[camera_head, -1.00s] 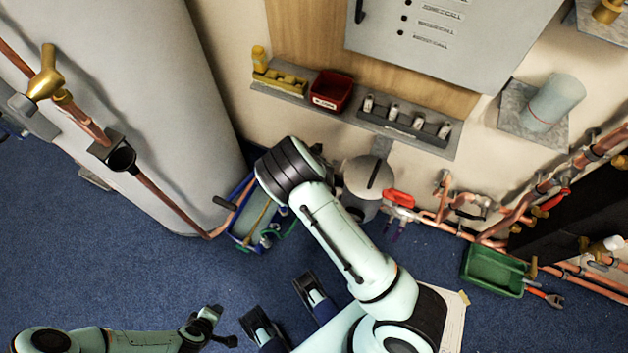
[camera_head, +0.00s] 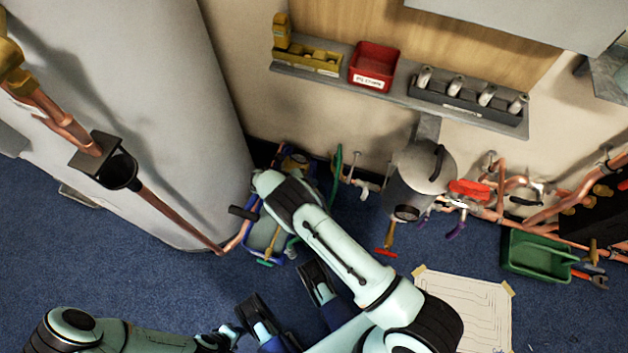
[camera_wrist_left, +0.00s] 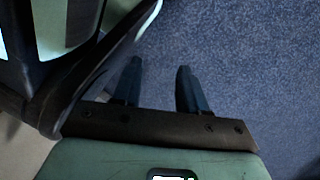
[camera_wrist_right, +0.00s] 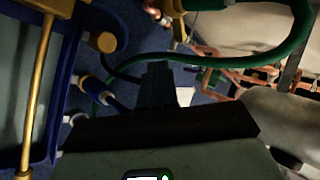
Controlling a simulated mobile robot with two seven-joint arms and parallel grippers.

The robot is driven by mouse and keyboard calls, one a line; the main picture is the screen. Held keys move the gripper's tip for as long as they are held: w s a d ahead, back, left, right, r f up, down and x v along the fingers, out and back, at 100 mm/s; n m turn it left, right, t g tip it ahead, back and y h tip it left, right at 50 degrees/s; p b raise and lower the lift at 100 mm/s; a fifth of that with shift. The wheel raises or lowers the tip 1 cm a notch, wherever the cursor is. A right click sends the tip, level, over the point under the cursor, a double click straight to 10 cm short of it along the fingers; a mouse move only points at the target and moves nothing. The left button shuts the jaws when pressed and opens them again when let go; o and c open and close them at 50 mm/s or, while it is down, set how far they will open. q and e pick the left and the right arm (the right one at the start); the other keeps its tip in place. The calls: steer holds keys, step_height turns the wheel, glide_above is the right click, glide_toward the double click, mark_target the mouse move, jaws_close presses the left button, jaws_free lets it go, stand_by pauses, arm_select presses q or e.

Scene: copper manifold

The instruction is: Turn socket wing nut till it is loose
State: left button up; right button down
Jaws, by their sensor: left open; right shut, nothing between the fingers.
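I cannot pick out the socket wing nut with certainty in any view. In the right wrist view my right gripper (camera_wrist_right: 158,68) is shut and empty, with a green hose (camera_wrist_right: 255,62) passing ahead of its tips. A brass-coloured fitting (camera_wrist_right: 177,28) is beyond the tips. Copper pipework (camera_wrist_right: 215,75) is further right. In the head view my right arm reaches toward a blue crate, and its fingers cannot be made out clearly. In the left wrist view my left gripper (camera_wrist_left: 158,68) is open and empty above the carpet.
The blue crate (camera_wrist_right: 62,95) is close on the right gripper's left. In the head view a grey cylinder (camera_head: 420,175), copper pipes (camera_head: 590,185) and a green tray (camera_head: 535,255) stand to the right. A shelf (camera_head: 400,95) holds a red bin (camera_head: 374,66).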

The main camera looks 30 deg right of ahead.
arm_select(q)
steer(key=shift+g, duration=0.7)
steer(key=s, duration=0.1)
steer(key=s+f+b, duration=0.2)
steer(key=s, duration=0.1)
steer(key=shift+a, duration=0.25)
arm_select(e)
steer(key=d+r+x, duration=0.1)
steer(key=r+x, duration=0.1)
steer(key=x, duration=0.8)
steer(key=shift+s+d+f, duration=0.15)
steer(key=shift+d+f, duration=0.1)
steer(key=shift+d, duration=0.4)
